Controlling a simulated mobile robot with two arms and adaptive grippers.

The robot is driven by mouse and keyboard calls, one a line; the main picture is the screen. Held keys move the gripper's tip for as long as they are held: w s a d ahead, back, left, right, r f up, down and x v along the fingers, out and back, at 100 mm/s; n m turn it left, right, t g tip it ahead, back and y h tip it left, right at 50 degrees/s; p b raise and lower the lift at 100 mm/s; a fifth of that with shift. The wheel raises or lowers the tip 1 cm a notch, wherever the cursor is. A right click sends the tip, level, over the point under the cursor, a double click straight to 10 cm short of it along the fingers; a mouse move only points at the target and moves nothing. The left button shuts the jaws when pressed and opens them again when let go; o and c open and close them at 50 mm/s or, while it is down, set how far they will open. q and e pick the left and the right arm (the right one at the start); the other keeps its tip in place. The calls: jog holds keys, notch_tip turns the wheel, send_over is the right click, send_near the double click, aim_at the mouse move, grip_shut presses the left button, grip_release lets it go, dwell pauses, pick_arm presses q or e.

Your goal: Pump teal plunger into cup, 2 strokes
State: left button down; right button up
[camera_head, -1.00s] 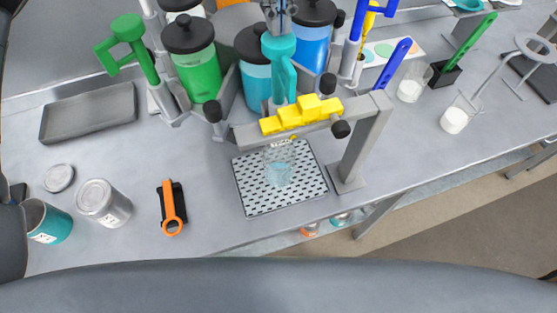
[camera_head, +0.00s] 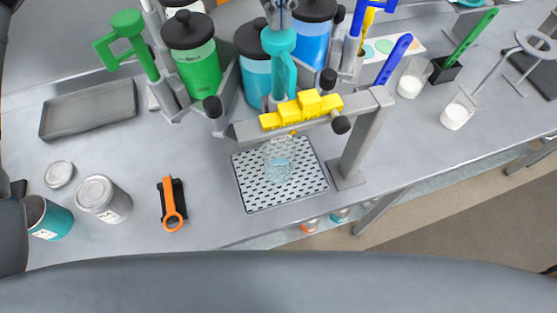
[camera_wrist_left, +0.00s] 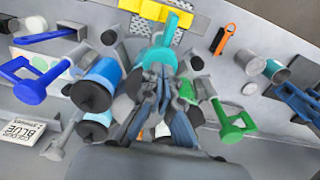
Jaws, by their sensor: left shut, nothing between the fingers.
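The teal plunger (camera_head: 279,42) stands on the rack behind the yellow lettered block. Its handle hangs at the side and its lower end is hidden. My left gripper (camera_head: 280,11) is shut and empty at the top of the plunger; I cannot tell whether it touches. In the left wrist view the shut fingers (camera_wrist_left: 157,90) are close to the teal plunger (camera_wrist_left: 171,42). A clear cup (camera_head: 278,150) stands upright on the perforated drip tray (camera_head: 246,201) under the bar, with some teal liquid in it. My right gripper is not in view.
Green (camera_head: 196,65), teal (camera_head: 255,78) and blue (camera_head: 312,48) jars crowd the rack. A green plunger (camera_head: 127,24) stands at left. A grey post (camera_head: 362,140) holds the bar. The bench left of the drip tray holds an orange-handled tool (camera_head: 170,205) and cans.

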aim_at(279, 33)
pick_arm(q)
jog(key=shift+f+b, duration=1.5)
jog(key=shift+f, duration=0.7)
jog(key=shift+r, duration=0.15)
jog(key=shift+r, duration=0.1)
jog(key=shift+r+p, duration=2)
jog(key=shift+r, duration=0.35)
notch_tip(279, 33, up, 6)
jog(key=p, duration=0.4)
jog(key=shift+p, duration=0.4)
